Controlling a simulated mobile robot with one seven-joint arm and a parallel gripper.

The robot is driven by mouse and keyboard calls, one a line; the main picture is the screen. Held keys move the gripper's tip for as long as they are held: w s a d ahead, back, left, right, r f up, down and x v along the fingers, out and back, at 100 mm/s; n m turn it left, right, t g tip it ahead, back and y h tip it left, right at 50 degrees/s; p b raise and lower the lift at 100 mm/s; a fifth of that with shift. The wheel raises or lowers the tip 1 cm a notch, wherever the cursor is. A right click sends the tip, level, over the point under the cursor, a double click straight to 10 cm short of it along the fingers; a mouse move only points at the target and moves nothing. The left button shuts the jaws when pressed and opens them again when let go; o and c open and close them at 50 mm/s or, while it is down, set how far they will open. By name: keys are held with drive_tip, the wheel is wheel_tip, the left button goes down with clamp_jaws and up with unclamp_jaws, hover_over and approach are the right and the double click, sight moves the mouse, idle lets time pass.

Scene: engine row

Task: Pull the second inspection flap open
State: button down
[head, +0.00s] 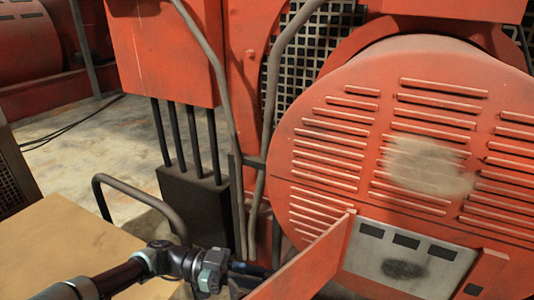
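A red flap (308,262) stands swung out from the lower face of the round red engine housing (345,95). Beside it shows a pale grey area (400,255) with dark rectangles and a dark oval smudge. Another red piece (487,275) sticks out at the right of this area. I cannot tell which piece is the second inspection flap. My gripper (262,270) is low in the picture, just left of the standing flap and partly hidden behind it. Its fingertips are not clear, so I cannot tell whether it is open or touches the flap.
A red box (165,50) with dark pipes running down to a black box (197,200) stands at the left. Grey hoses (272,90) run beside the housing. A tan surface (70,255) with a dark curved rail (140,195) lies at lower left. Bare floor shows behind.

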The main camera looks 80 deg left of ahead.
drive_tip(key=shift+w+r, duration=0.1)
drive_tip(key=c, duration=0.8)
unclamp_jaws()
drive_tip(key=shift+w, duration=0.1)
drive_tip(key=shift+c, duration=0.2)
wheel_tip(320, 180, up, 10)
drive_tip(key=shift+f+p, duration=0.15)
drive_tip(key=shift+p, duration=0.8)
drive_tip(key=shift+s+d+r, duration=0.2)
drive_tip(key=shift+r, duration=0.1)
drive_tip(key=shift+w+a+f, duration=0.2)
drive_tip(key=shift+w+a, duration=0.1)
drive_tip(key=shift+a, duration=0.05)
drive_tip(key=shift+s+d, duration=0.2)
drive_tip(key=shift+w+a, duration=0.1)
